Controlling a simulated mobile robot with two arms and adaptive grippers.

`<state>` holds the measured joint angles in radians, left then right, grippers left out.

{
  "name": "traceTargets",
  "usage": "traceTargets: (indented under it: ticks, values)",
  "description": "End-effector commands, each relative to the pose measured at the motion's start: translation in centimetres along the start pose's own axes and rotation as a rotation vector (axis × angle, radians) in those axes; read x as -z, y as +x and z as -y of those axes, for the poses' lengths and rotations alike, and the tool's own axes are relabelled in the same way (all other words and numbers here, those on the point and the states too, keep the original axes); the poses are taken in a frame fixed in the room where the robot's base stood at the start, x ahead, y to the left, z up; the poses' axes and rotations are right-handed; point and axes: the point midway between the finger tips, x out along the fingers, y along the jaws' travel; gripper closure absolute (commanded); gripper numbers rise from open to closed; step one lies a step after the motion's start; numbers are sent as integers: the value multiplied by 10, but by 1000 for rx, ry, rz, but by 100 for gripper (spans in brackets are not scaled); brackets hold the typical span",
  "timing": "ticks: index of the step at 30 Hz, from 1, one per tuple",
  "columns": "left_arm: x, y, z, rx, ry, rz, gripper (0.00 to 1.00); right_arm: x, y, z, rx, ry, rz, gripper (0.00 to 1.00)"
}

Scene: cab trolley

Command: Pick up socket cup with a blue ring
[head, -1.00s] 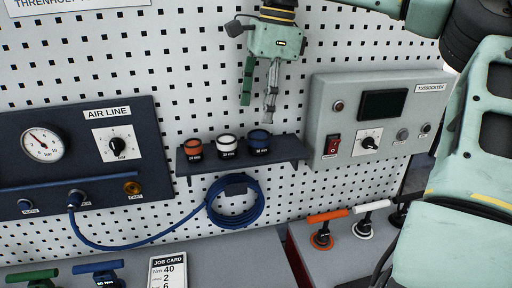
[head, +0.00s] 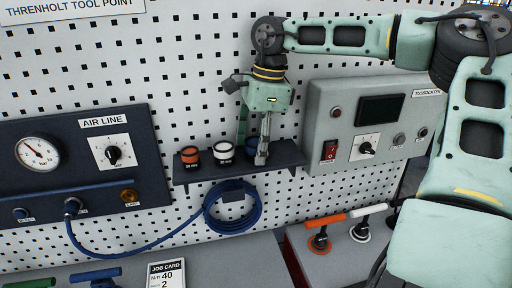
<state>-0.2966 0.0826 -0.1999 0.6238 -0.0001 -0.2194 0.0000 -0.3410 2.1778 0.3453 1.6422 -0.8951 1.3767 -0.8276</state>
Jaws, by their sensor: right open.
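The socket cup with a blue ring (head: 252,147) stands upright at the right of a row of cups on a dark shelf. My right gripper (head: 251,150) points down over it, jaws open. One finger is at the cup's left side and the other passes in front of its right side, hiding part of it. I cannot tell whether the fingers touch the cup. A cup with a white ring (head: 223,153) and one with an orange ring (head: 190,157) stand to the left. My left gripper is out of view.
The shelf (head: 284,156) is fixed to a white pegboard. A grey control box (head: 318,110) is close on the right, and the air line panel (head: 75,185) is on the left. A blue hose coil (head: 233,225) hangs below. T-handled tools (head: 320,242) stand lower right.

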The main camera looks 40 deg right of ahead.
Motion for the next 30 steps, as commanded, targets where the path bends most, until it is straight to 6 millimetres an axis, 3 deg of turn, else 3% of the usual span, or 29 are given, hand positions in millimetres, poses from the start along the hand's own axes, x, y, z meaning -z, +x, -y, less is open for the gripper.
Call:
traceTargets:
  ticks: [18,26,30]
  values:
    - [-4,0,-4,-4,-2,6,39,0,0,0,0,0,-1,92]
    - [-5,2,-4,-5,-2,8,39,0,-3,0,1,0,-1,93]
    - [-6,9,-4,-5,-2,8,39,-3,-19,1,5,1,-1,93]
